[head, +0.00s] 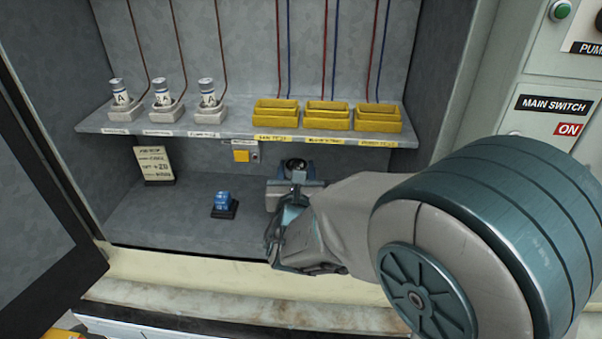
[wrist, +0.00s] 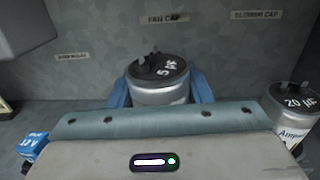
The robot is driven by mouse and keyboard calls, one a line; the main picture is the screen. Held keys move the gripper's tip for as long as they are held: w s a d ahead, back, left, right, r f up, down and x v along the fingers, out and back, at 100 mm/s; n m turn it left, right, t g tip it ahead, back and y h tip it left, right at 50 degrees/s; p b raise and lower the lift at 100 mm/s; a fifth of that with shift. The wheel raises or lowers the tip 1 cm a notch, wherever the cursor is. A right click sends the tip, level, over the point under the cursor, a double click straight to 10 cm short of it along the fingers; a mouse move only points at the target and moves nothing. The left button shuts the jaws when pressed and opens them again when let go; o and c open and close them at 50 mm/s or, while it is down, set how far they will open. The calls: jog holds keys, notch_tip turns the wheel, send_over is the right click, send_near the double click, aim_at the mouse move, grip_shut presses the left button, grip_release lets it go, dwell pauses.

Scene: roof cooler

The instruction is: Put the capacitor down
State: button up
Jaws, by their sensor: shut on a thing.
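A silver capacitor (wrist: 160,93) with a black top marked 5 µF stands upright between the blue fingers of my gripper (wrist: 160,102) in the wrist view. The gripper is shut on it. In the head view the capacitor's dark top (head: 294,163) shows just past my gripper (head: 294,182), low in the open cabinet. Its base is hidden, so I cannot tell whether it touches the floor. A label reading FAN CAP (wrist: 164,19) is on the wall behind it, and BLOWER CAP (wrist: 255,15) is to the right. A second capacitor (wrist: 290,118), marked 20 µF, stands at right.
A blue block (head: 222,199) sits on the cabinet floor left of my gripper. A shelf (head: 235,130) with white-cupped cylinders (head: 163,93) and yellow trays (head: 327,116) hangs above. A card (head: 154,164) stands at the back left.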

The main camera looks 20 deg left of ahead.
jog(key=shift+w+a+f, duration=0.1)
jog(key=shift+w+a, duration=0.05)
jog(key=shift+w, duration=0.3)
notch_tip(320, 180, down, 3)
jog(key=shift+f, duration=0.15)
jog(key=o, duration=1.2)
jog(key=shift+s+d, duration=0.2)
jog(key=shift+s, duration=0.3)
jog(key=b+v, duration=0.1)
jog(key=v, duration=1)
